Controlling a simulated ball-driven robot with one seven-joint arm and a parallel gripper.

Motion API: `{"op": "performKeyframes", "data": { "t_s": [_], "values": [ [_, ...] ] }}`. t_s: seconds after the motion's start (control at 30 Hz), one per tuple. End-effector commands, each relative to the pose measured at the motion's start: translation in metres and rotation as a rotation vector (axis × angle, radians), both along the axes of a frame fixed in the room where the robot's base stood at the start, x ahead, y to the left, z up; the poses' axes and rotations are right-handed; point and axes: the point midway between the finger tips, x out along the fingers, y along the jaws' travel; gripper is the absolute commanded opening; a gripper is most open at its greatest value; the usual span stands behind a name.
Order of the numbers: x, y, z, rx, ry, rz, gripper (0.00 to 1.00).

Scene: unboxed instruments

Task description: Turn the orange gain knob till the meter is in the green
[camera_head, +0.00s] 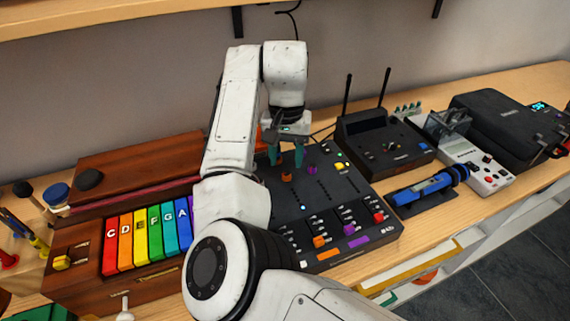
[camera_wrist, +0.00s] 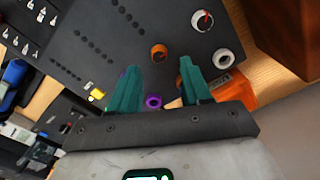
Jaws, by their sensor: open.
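The orange gain knob (camera_head: 286,177) stands on the dark mixer console (camera_head: 330,197). My gripper (camera_head: 286,163) hangs above the knob with its two teal fingers apart and nothing between them. In the wrist view the orange knob (camera_wrist: 159,53) shows just beyond the gap between the fingertips (camera_wrist: 159,67), and I see no contact. A small round dial with a white rim and a red needle (camera_wrist: 203,20) lies near it, likely the meter. I cannot make out a green zone on it. My arm hides the console's left part in the head view.
An orange block (camera_wrist: 235,90) lies beside the console edge. A rainbow-keyed wooden instrument (camera_head: 140,235) stands left; a black device with antennas (camera_head: 380,140) stands right.

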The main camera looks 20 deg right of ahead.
Motion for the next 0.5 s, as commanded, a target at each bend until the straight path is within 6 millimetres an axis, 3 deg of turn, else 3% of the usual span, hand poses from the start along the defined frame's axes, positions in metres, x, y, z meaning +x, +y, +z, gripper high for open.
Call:
{"op": "performKeyframes", "data": {
  "t_s": [0.23,0.5],
  "values": [
    [0.0,0.0,-0.033,0.0,0.001,0.0,0.48],
    [0.0,0.0,-0.043,0.0,-0.001,-0.001,0.48]
  ]
}}
